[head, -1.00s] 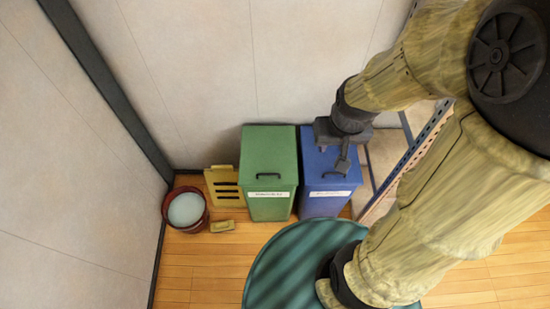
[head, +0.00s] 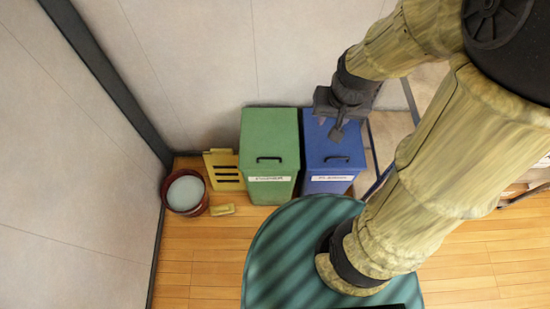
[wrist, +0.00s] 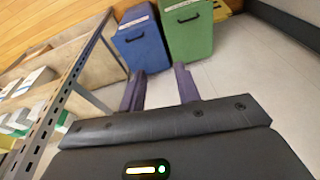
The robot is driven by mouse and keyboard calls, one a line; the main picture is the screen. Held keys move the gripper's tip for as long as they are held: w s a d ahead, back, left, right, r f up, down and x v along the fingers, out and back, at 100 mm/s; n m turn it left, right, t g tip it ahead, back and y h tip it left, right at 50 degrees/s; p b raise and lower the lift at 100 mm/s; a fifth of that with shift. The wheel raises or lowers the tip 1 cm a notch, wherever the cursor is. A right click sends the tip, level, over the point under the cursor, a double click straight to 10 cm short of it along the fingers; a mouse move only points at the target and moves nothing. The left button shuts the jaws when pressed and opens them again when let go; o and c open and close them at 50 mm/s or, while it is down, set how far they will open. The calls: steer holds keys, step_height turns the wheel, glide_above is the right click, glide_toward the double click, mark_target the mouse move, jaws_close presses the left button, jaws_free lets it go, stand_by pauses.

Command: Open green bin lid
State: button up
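The green bin (head: 270,135) stands against the back wall with its lid shut. A dark handle (head: 270,159) is at the lid's front edge, above a white label. In the wrist view the green bin (wrist: 190,38) is beyond the fingers, up and to the right. My gripper (head: 337,134) appears over the blue bin in the head view, right of the green bin. In the wrist view my gripper (wrist: 160,72) has its two fingers apart with nothing between them, clear of both bins.
A blue bin (head: 345,152) stands just right of the green one, its lid shut. A yellow slotted panel (head: 222,168), a red bucket (head: 186,206) and a yellow block (head: 222,210) are at left. A metal shelf rack (wrist: 62,95) stands at left in the wrist view.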

mark_target(273, 158)
steer(key=w+a+f+m+y+b, duration=0.1)
steer(key=w+f+m+b, duration=0.3)
steer(key=f+b, duration=0.5)
steer(key=w+a+f+m+y+b, duration=0.1)
steer(key=w+f+m+b, duration=0.4)
steer(key=f, duration=0.9)
steer(key=w+a+f+m+y+b, duration=0.2)
steer(key=w+f+m+b, duration=0.3)
steer(key=f+b, duration=0.7)
steer(key=a+m+b, duration=0.1)
steer(key=m+b, duration=0.1)
steer(key=shift+a+f+m, duration=0.25)
steer(key=shift+a+m, duration=0.05)
steer(key=shift+a, duration=0.05)
steer(key=b+x, duration=0.6)
steer(key=x, duration=1.1)
steer(key=shift+s+a+f, duration=0.15)
steer(key=shift+a, duration=0.1)
steer(key=shift+c, duration=0.2)
jaws_close()
